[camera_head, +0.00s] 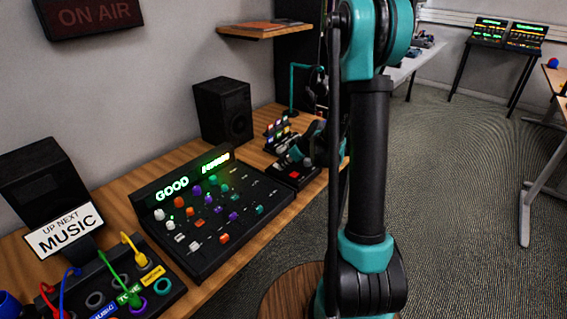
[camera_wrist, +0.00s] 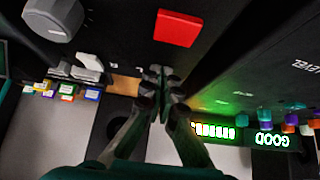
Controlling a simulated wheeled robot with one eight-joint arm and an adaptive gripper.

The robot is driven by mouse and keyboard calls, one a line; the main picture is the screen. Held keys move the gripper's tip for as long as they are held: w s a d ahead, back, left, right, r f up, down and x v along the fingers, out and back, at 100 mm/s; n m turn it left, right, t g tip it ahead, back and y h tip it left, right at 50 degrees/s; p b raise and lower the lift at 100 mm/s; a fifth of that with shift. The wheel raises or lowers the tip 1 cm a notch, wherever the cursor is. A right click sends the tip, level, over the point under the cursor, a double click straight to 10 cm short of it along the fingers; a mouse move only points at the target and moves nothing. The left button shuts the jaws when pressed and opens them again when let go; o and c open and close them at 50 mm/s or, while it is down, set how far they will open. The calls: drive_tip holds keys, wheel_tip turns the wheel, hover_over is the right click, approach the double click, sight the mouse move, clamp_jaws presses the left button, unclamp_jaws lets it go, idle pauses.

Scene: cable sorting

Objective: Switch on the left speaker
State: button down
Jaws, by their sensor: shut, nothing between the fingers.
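The left speaker (camera_head: 38,178) is a black box at the left edge of the head view, partly behind a white sign; I see no switch or light on it. A second black speaker (camera_head: 223,110) stands further right against the wall. My gripper (camera_wrist: 160,72) is shut and empty, with its fingertips close to a black panel (camera_wrist: 125,45) in the wrist view. This panel has a red button (camera_wrist: 178,28), a grey knob (camera_wrist: 52,18) and pale switches (camera_wrist: 88,65). In the head view the red button (camera_head: 295,174) lies just below my gripper (camera_head: 306,158). Contact cannot be told.
A mixing console (camera_head: 205,265) with a lit green "GOOD" display lies left of the button panel. A jack box (camera_head: 172,297) with coloured cables and the "UP NEXT MUSIC" sign (camera_head: 62,232) are at front left. A shelf (camera_head: 262,32) is above.

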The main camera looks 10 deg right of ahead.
drive_tip(key=shift+r, duration=0.2)
drive_tip(key=shift+r, duration=0.7)
